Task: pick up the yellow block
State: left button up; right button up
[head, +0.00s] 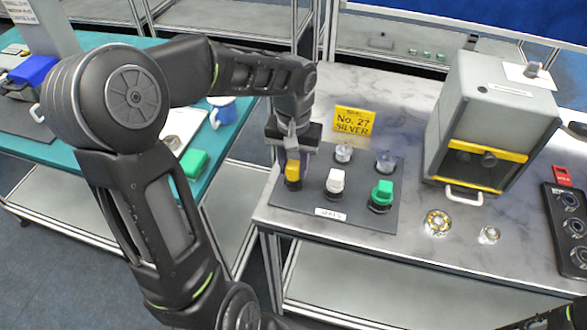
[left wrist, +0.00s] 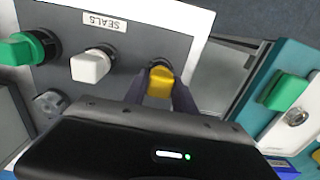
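The yellow block (head: 292,171) sits on a dark round holder at the left front of the grey SEALS board (head: 360,207). My left gripper (head: 291,155) reaches down over it from above. In the left wrist view, the yellow block (left wrist: 160,83) is between the two dark fingers of my left gripper (left wrist: 160,88), one on each side. Whether both fingers press on it is unclear. Part of the block is hidden by the gripper. My right gripper is not in view; only a dark piece of my right arm shows at the lower right corner.
The white block (head: 335,181) and green block (head: 382,191) stand to the right on the board, with two clear-topped pieces (head: 343,153) behind. A yellow sign (head: 354,121) and a grey machine (head: 490,120) stand farther back. A teal table (head: 88,42) is at the left.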

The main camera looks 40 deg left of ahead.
aim_at(294, 164)
pick_arm(q)
grip_shut()
jog(key=shift+r, duration=0.1)
notch_tip(294, 164, up, 10)
jog(key=shift+f+b, duration=0.1)
jog(key=shift+b, duration=0.55)
dwell(0.6)
